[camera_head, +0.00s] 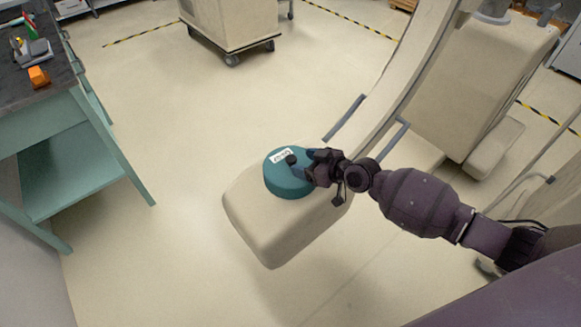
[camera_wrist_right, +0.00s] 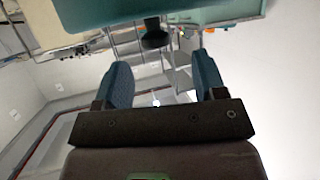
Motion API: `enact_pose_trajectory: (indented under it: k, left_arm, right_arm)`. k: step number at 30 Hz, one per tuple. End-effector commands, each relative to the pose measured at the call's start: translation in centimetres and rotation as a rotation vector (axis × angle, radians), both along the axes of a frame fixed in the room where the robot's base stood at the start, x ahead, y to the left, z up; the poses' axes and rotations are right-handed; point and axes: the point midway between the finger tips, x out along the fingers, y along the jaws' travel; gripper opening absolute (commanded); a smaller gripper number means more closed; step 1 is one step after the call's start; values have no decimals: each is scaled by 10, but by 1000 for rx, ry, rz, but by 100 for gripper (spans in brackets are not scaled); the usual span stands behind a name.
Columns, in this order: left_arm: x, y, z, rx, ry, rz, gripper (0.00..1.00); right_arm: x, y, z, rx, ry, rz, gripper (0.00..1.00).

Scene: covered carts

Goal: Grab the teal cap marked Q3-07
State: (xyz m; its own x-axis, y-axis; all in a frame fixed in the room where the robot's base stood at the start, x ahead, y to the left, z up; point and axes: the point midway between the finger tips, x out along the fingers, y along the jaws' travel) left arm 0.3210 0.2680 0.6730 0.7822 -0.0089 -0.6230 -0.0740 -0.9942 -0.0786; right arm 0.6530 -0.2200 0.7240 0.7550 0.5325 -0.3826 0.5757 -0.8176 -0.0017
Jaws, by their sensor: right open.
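A round teal cap (camera_head: 286,183) with a white label and a small black knob (camera_head: 291,160) sits on the end of a cream cover. The label's print is too small to read surely. My right gripper (camera_head: 306,167) is at the cap's right side, close to the knob. In the right wrist view, my right gripper (camera_wrist_right: 161,62) is open, with its two blue fingers apart and nothing held. The black knob (camera_wrist_right: 154,36) shows ahead, between the lines of the fingers, below the teal cap (camera_wrist_right: 130,12) at the top edge. My left gripper is not in view.
The cream cover (camera_head: 275,235) joins a long curved arm with grey rails. A covered cart (camera_head: 235,22) stands at the back, another cream unit (camera_head: 475,85) at right. A teal-framed bench (camera_head: 75,165) with an orange block (camera_head: 38,77) is at left. Open floor lies between.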

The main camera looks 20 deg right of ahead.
Motion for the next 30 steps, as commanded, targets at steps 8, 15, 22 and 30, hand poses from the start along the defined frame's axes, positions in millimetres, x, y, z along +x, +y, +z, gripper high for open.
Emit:
enact_pose_trajectory:
  k: [8,15,22,30]
  left_arm:
    - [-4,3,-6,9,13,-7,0]
    - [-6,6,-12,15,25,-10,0]
    - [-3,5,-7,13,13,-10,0]
    - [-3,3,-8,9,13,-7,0]
  right_arm:
    - [17,10,-10,0,2,1,64]
    - [41,24,-22,0,2,1,64]
    - [46,27,-22,-1,0,0,64]
    - [46,27,-22,-1,-1,0,40]
